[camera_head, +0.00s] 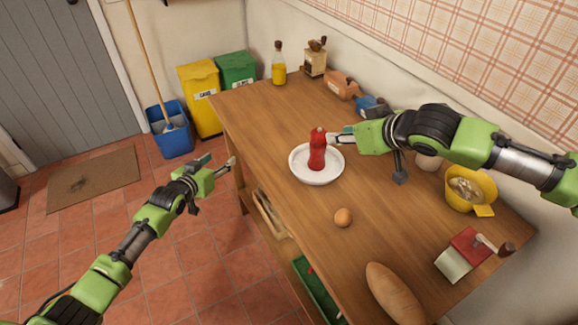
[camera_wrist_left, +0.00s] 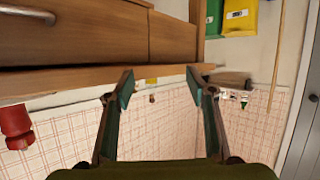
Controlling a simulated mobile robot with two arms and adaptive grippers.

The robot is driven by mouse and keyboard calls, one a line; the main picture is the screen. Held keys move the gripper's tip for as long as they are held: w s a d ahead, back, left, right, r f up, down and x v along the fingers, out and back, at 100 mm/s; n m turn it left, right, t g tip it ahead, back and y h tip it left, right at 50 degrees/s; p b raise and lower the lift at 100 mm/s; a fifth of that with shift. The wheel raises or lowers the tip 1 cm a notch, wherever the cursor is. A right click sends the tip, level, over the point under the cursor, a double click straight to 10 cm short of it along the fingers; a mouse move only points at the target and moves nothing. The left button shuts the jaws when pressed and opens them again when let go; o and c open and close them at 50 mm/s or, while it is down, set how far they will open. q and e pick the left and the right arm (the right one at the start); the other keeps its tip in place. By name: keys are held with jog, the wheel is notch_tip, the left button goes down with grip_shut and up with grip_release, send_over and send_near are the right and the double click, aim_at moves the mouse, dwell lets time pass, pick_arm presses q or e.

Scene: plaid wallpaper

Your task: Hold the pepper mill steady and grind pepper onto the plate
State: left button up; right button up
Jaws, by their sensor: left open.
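The red pepper mill (camera_head: 317,152) stands nearly upright over the middle of the white plate (camera_head: 300,176) on the wooden table. I cannot tell if its base touches the plate. My right gripper (camera_head: 333,138) reaches the mill's upper part from the right; its fingertips are at the mill's side, and their closure is unclear. My left gripper (camera_head: 219,164) is open and empty, off the table's left edge, apart from mill and plate. In the left wrist view its two fingers (camera_wrist_left: 160,88) are spread with nothing between them. That view is upside down; a red object (camera_wrist_left: 16,125), probably the mill, shows at its left edge.
A yellow pot (camera_head: 470,188) stands right, an oil bottle (camera_head: 278,66) at the back. The table's left edge (camera_head: 228,140) lies between my left gripper and the plate.

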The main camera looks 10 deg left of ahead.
pick_arm(q)
jog(key=d+r+m+h, duration=0.1)
jog(key=d+r, duration=0.3)
jog(key=r, duration=0.1)
jog(key=m+g+h, duration=0.2)
jog(key=m+h, duration=0.2)
send_near(313, 155)
jog(key=shift+t, duration=0.3)
jog(key=x, duration=1.2)
jog(key=shift+d+f, duration=0.15)
jog(key=c, duration=1.3)
